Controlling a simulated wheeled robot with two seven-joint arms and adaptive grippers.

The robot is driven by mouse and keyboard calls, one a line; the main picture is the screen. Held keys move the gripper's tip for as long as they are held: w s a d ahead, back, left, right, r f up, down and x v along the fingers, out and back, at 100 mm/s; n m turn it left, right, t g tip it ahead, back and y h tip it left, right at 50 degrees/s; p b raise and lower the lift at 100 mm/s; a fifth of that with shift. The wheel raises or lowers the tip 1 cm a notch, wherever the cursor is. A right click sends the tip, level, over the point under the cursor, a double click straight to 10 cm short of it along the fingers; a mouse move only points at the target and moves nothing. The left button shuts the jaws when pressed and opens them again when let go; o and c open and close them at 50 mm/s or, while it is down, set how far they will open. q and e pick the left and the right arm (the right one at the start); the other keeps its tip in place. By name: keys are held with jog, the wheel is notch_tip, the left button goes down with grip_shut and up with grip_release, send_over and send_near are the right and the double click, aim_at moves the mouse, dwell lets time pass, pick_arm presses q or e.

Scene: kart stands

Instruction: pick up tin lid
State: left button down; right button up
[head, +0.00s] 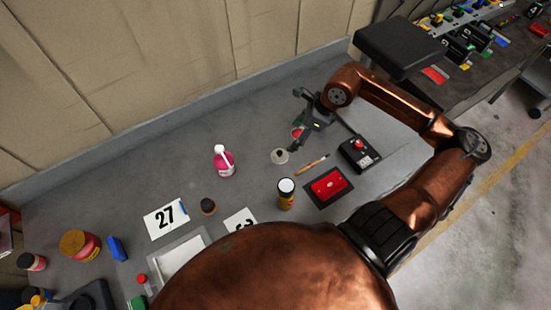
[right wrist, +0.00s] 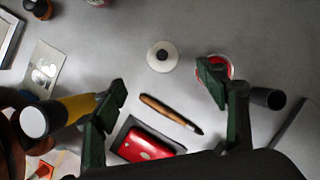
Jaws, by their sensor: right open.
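A pale round disc with a small dark centre, which looks like the tin lid (head: 280,156), lies flat on the grey bench. It also shows in the right wrist view (right wrist: 162,56), beyond the space between my fingertips and touched by neither. A small red-rimmed tin (head: 297,132) stands close by. In the right wrist view my right finger partly covers the red tin (right wrist: 228,66). My right gripper (head: 298,121) is open and empty above the bench; both fingers show in the right wrist view (right wrist: 165,88). My left gripper is not in view.
A wooden-handled tool (head: 311,164), a yellow bottle with a white cap (head: 286,194), a red case (head: 329,184) and a black box with a red button (head: 359,152) are near the lid. A pink bottle (head: 223,161) stands left. Bench between pink bottle and lid is clear.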

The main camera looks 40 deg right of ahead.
jog(key=b, duration=0.4)
send_near(282, 153)
notch_tip(282, 153, down, 2)
jog(key=x, duration=0.5)
jog(key=b+x, duration=0.1)
jog(key=x, duration=0.1)
jog(key=shift+w+a+f, duration=0.15)
jog(key=shift+w+a, duration=0.1)
jog(key=shift+w, duration=0.25)
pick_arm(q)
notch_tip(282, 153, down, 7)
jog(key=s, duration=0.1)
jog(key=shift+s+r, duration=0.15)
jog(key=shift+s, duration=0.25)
pick_arm(e)
jog(key=shift+c, duration=0.3)
jog(key=c, duration=1)
